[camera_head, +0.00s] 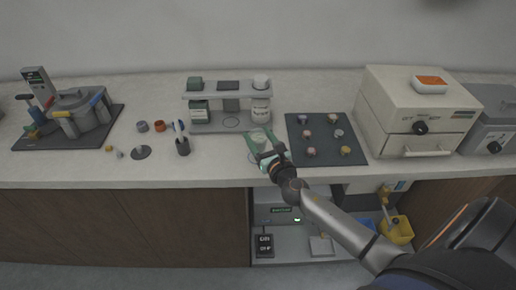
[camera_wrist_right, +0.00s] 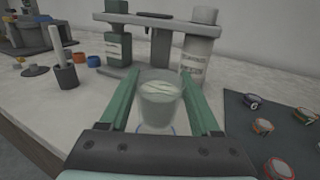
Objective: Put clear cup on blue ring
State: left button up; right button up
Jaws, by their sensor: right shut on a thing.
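The clear cup (camera_head: 259,136) is held upright between the green fingers of my right gripper (camera_head: 258,143), near the counter's front part. In the right wrist view the cup (camera_wrist_right: 160,98) holds pale contents and sits between the two fingertips of the gripper (camera_wrist_right: 163,95). Part of a thin blue ring (camera_wrist_right: 173,130) shows on the counter just below the cup in that view. The cup and gripper hide the rest of it. I cannot tell whether the cup touches the counter. My left gripper is not in view.
A grey rack (camera_head: 228,96) with bottles stands behind the cup. A dark mat (camera_head: 325,148) with several small round pieces lies to the right, beside a cream press box (camera_head: 415,110). A pen holder (camera_head: 183,146) stands to the left.

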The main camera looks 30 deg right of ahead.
aim_at(262, 151)
jog(key=shift+w+d+f+b, duration=0.15)
jog(key=shift+f+b, duration=0.5)
jog(key=shift+f, duration=0.35)
jog(key=shift+w+f+b, duration=0.15)
jog(key=shift+f+b, duration=0.45)
jog(key=shift+f, duration=0.35)
jog(key=o, duration=1.4)
jog(key=shift+f, duration=0.1)
jog(key=shift+c, duration=0.2)
jog(key=shift+r, duration=0.2)
jog(key=shift+s+f, duration=0.1)
jog(key=shift+s, duration=0.25)
jog(key=s+a+b, duration=0.1)
jog(key=s, duration=1)
jog(key=shift+a, duration=0.4)
